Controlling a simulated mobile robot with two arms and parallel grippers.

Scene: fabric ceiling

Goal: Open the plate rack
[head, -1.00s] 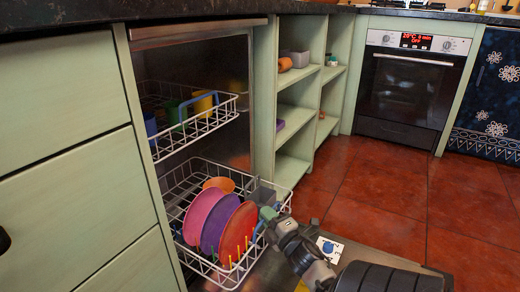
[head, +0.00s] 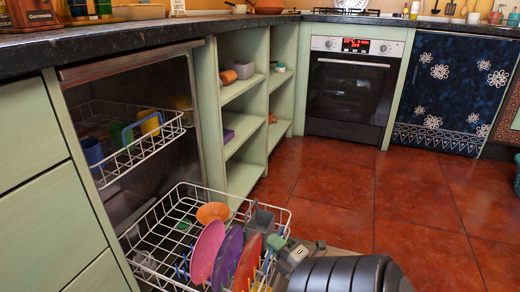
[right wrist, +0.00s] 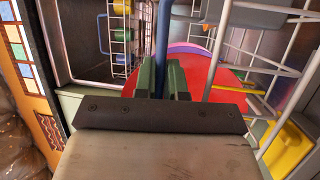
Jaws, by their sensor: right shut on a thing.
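The plate rack (head: 152,212) is the white wire lower rack of the dishwasher, and it is pulled out well in front of the dishwasher opening. It holds pink (head: 206,250), purple and red plates, an orange bowl (head: 212,212) and a grey cutlery holder. My right gripper (head: 276,243) is at its front edge. In the right wrist view, the green fingers (right wrist: 162,78) are shut on the upright blue handle (right wrist: 163,40). The red plate (right wrist: 215,88) is just beyond the fingers. My left gripper is not in view.
The upper rack (head: 168,128) holds blue, green and yellow mugs and sits partly out above the plate rack. Open shelves (head: 243,150) stand to the right of the dishwasher, and an oven (head: 350,90) stands farther back. Red floor tiles (head: 330,190) are clear to the right.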

